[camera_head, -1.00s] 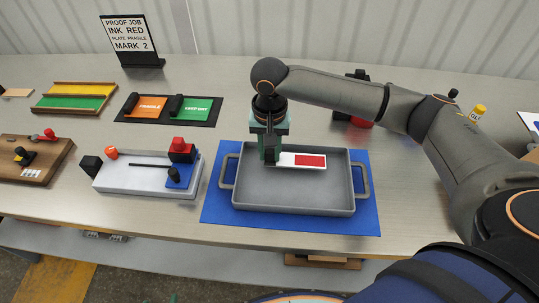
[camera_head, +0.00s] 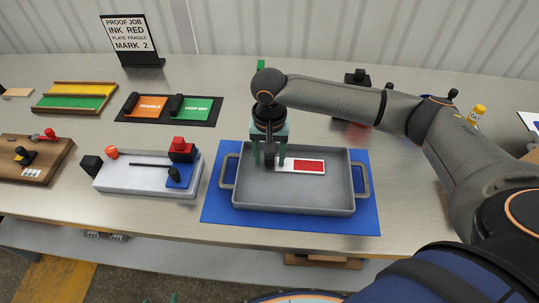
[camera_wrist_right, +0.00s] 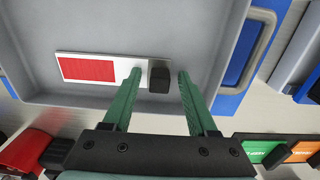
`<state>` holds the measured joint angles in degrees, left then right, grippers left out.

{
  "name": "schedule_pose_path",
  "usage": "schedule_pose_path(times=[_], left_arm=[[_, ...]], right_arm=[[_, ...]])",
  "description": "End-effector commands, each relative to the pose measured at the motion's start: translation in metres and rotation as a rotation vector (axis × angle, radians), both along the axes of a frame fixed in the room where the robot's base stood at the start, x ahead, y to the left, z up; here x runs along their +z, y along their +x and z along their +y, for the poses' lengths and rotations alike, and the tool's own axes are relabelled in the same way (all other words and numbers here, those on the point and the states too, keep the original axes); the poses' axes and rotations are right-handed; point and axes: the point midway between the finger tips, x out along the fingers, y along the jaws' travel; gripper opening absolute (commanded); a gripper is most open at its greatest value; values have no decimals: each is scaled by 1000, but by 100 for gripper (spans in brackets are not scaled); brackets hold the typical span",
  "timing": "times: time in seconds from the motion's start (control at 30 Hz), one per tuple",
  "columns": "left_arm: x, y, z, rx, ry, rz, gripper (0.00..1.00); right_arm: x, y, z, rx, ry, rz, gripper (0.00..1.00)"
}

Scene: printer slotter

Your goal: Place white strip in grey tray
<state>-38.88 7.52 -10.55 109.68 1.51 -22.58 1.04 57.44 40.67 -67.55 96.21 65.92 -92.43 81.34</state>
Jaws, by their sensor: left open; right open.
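The white strip (camera_head: 287,163) with a red panel lies in the grey tray (camera_head: 300,205), close to its back wall. The strip also shows in the right wrist view (camera_wrist_right: 124,68), with a black block (camera_wrist_right: 159,80) at one end. My right gripper (camera_head: 269,163) is over that end. In the right wrist view its green fingers (camera_wrist_right: 161,76) are open on both sides of the block, with gaps showing. Only small green fingertips of my left gripper (camera_head: 160,299) show at the bottom edge of the head view, apart and away from the strip.
The tray stands on a blue mat (camera_head: 218,208). A white board (camera_head: 130,182) with a red-topped block and a black rod is to its left. Orange and green cards (camera_head: 168,108) lie behind that. A sign (camera_head: 130,38) stands at the back. Bare table lies between mat and board.

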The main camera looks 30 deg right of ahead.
Motion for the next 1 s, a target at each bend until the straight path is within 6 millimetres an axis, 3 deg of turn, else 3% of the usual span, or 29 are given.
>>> schedule_pose_path(times=[0.1, 0.23, 0.5, 0.7, 1.0], left_arm=[[-3, 0, 0, 0, 0, 0, 75], [0, 0, 0, 0, 0, 0, 75], [3, 0, 0, 0, 0, 0, 75], [5, 0, 0, 0, 0, 0, 75], [5, 0, 0, 0, 0, 0, 75]], right_arm=[[2, 1, 0, 0, -1, -3, 59], [19, 1, 0, 0, 2, -3, 59], [78, 1, 1, 0, 1, -4, 59], [110, 1, 1, 0, 2, -2, 59], [123, 0, 0, -1, 0, 0, 59]])
